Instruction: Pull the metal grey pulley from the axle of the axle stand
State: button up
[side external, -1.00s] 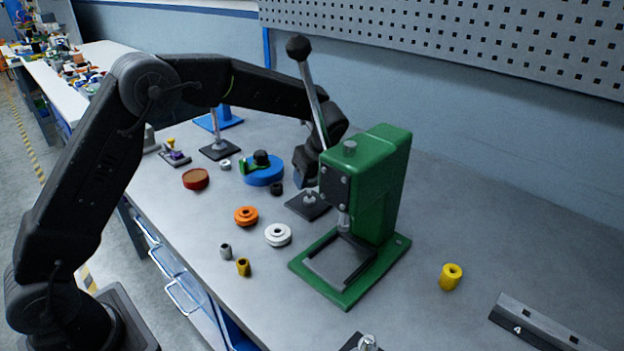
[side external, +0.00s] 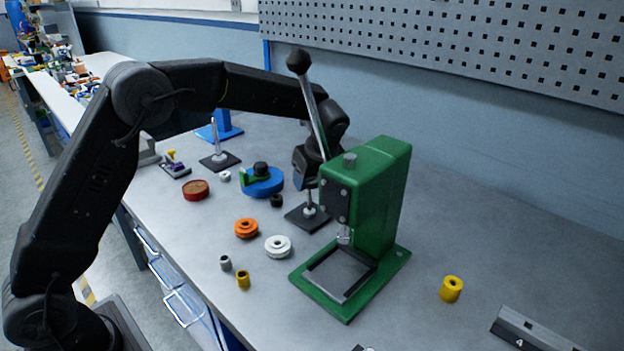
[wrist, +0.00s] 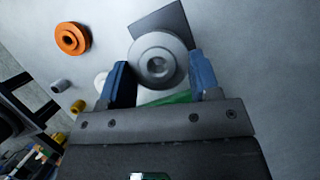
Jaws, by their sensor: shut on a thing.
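The metal grey pulley (wrist: 158,62) shows in the wrist view between the two blue fingers of my gripper (wrist: 160,78), which are shut on its sides. In the side view my gripper (side external: 312,176) is partly hidden behind the green press, and I cannot make out the pulley there. The axle stand (side external: 299,220) has a dark square base and a short metal axle (side external: 310,200) whose lower part shows under my gripper. The stand's dark base (wrist: 170,18) shows behind the pulley in the wrist view. I cannot tell whether the axle tip is still inside the pulley.
The green press (side external: 377,190) with its long lever stands close to my gripper. An orange pulley (side external: 246,228), a white pulley (side external: 278,246) and small sleeves lie in front. Another rod stand (side external: 217,160) and a blue part (side external: 263,183) are behind. The table's right side is mostly clear.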

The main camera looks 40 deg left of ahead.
jog(key=shift+r, duration=0.25)
jog(key=shift+r, duration=2)
